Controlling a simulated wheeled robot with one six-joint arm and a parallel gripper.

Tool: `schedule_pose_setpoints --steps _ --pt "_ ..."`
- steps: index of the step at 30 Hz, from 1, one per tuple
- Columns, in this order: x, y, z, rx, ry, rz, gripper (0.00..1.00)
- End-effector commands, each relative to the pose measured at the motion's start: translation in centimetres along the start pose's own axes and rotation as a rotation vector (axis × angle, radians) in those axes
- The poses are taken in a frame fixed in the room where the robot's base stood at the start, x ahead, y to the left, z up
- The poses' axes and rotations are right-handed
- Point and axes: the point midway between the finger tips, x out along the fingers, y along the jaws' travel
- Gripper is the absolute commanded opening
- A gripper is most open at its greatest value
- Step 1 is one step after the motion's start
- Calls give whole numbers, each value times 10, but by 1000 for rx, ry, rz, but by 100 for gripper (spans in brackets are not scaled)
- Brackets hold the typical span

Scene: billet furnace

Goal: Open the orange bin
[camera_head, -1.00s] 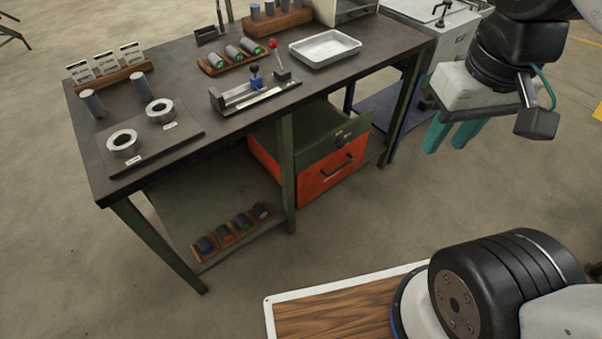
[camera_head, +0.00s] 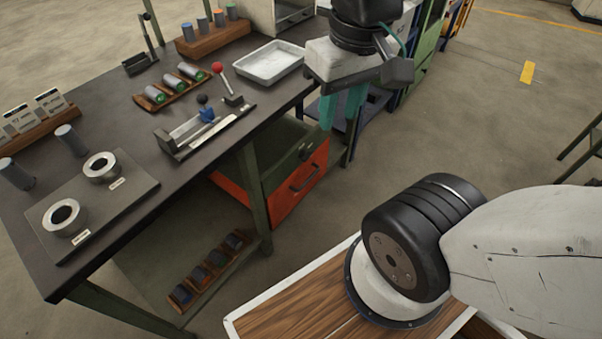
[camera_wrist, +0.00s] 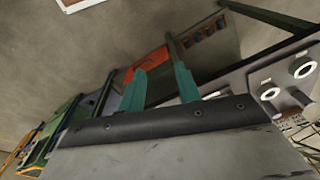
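The orange bin (camera_head: 299,183) sits under the dark workbench (camera_head: 130,130), with a dark handle on its front and a green panel with a black catch above it. Its front looks shut. Part of the orange front also shows in the wrist view (camera_wrist: 152,61), beyond the fingers. My gripper (camera_head: 343,108) has green fingers, hangs point down above and to the right of the bin, and touches nothing that I can see. In the wrist view its fingers (camera_wrist: 160,88) are apart with nothing between them.
A metal tray (camera_head: 268,65) and a red-knobbed lever fixture (camera_head: 208,125) stand on the bench near my gripper. A bench leg (camera_head: 252,185) stands left of the bin front. A rack of small cylinders (camera_head: 208,268) lies on the lower shelf. Open floor lies right of the bin.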

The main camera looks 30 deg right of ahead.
Motion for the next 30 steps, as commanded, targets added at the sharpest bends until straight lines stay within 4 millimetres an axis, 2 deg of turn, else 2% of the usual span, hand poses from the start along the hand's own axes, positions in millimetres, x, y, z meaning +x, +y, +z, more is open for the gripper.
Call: schedule_pose_setpoints --steps 2,8,17,23,30 --pt "4 3 -12 25 -49 -36 33" --pt "25 -8 -60 67 -194 -196 33" --pt "82 -2 -141 187 -352 -482 33" --pt "140 19 -190 300 -402 -679 33" --pt "230 55 -232 467 -409 -911 33"
